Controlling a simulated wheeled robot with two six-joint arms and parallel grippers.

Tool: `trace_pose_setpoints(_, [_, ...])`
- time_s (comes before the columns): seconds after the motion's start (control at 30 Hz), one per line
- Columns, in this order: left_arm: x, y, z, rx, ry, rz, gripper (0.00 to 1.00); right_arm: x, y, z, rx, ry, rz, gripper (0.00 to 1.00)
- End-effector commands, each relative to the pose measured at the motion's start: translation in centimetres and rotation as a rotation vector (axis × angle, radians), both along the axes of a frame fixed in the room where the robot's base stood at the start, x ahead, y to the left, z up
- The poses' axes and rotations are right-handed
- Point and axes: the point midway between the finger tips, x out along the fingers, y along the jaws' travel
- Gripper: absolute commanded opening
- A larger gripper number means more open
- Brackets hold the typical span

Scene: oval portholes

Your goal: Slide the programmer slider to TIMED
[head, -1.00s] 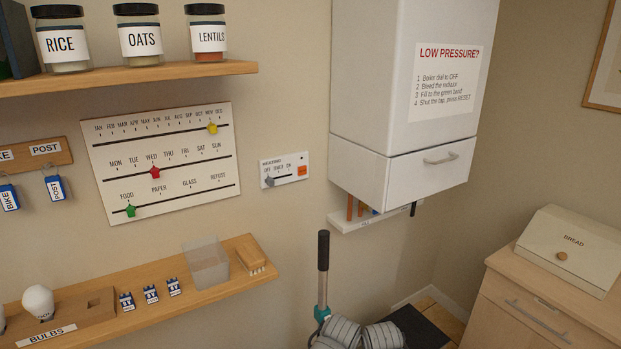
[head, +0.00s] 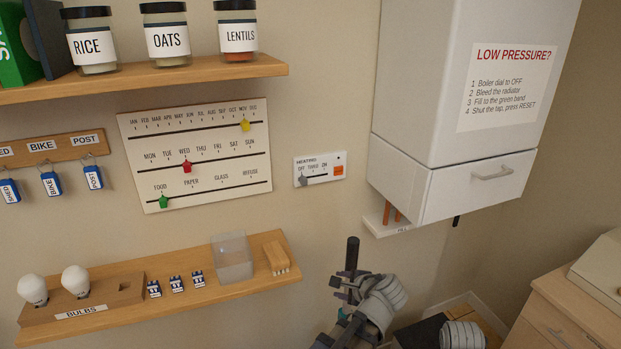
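The heating programmer (head: 335,158) is a small white wall panel right of the calendar board. It bears OFF, a middle label too small to read surely, and ON above a dark slot, with an orange button at its right. Its grey slider knob (head: 303,181) sits at the slot's left end, under OFF.
A white boiler cabinet (head: 440,189) juts out right of the programmer. A shelf (head: 215,291) with bulbs and a clear bin (head: 232,258) runs below. The wall around the programmer is bare.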

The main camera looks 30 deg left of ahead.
Motion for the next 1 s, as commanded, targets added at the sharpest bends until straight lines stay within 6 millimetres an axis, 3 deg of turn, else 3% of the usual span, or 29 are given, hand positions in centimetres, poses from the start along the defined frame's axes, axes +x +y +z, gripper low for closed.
trace_pose_setpoints(0.2, [4.2,7.0,9.5,0.486,0.115,-0.239,0.53,0.0,0.0,3.1,0.000,0.000,0.000,0.50])
trace_pose_setpoints(0.3, [5.8,9.6,14.0,0.753,0.232,-0.346,0.53,0.0,0.0,4.2,0.000,0.000,0.000,0.50])
trace_pose_setpoints(0.4, [6.9,11.1,17.0,0.954,0.342,-0.418,0.53,0.0,0.0,4.9,0.000,0.000,0.001,0.50])
trace_pose_setpoints(0.6, [7.7,12.1,19.5,1.142,0.465,-0.480,0.53,0.0,0.0,5.4,0.000,0.000,0.001,0.50])
trace_pose_setpoints(0.83, [8.3,12.6,19.5,1.156,0.476,-0.485,0.53,0.0,0.0,5.3,0.000,0.000,0.001,0.50])
trace_pose_setpoints(1.0, [10.0,14.6,19.5,1.154,0.476,-0.483,0.53,0.0,0.0,5.3,0.000,0.000,0.001,0.50])
